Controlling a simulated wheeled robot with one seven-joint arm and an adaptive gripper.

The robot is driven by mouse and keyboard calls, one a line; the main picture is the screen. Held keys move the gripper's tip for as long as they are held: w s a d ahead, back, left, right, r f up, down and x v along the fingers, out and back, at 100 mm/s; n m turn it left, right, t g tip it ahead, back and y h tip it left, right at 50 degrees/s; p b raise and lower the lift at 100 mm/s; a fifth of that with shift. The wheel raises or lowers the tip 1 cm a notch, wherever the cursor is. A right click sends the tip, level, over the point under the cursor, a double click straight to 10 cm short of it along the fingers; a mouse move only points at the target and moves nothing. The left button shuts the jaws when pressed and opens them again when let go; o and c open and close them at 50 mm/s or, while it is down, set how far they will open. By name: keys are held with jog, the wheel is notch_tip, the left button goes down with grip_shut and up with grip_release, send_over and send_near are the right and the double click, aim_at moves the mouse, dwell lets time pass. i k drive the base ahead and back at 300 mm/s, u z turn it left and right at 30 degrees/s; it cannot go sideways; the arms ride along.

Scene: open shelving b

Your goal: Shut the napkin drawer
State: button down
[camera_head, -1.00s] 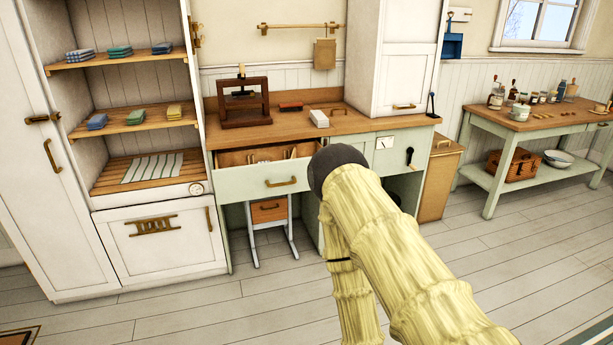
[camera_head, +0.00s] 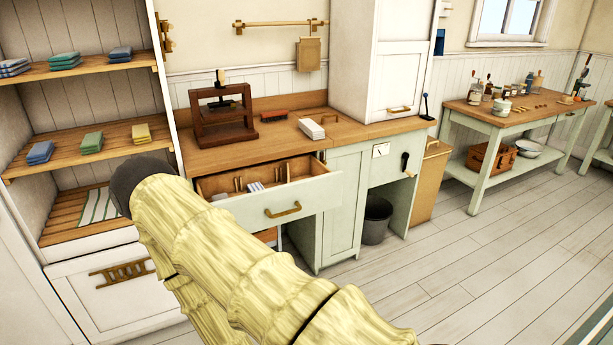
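The drawer (camera_head: 250,210) under the wooden counter is pulled open. Its pale green front has a brass handle (camera_head: 283,209). Inside are wooden dividers and a small white striped item (camera_head: 255,187), perhaps a napkin. My yellow arm reaches in from the bottom and ends in a dark rounded part left of the drawer, in front of the shelving. My gripper's fingers cannot be made out. The arm shows no contact with the handle, and it hides part of the cabinet below the drawer.
Shelving with folded cloths (camera_head: 91,142) stands at the left. A wooden press (camera_head: 222,118) and a white block (camera_head: 311,129) are on the counter (camera_head: 260,145). A grey bin (camera_head: 376,220) stands below. Floor at the right is clear; a side table (camera_head: 520,112) stands beyond.

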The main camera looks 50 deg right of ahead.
aim_at(313, 189)
jog(key=z, duration=0.6)
jog(key=i, duration=1.05)
jog(key=z, duration=0.95)
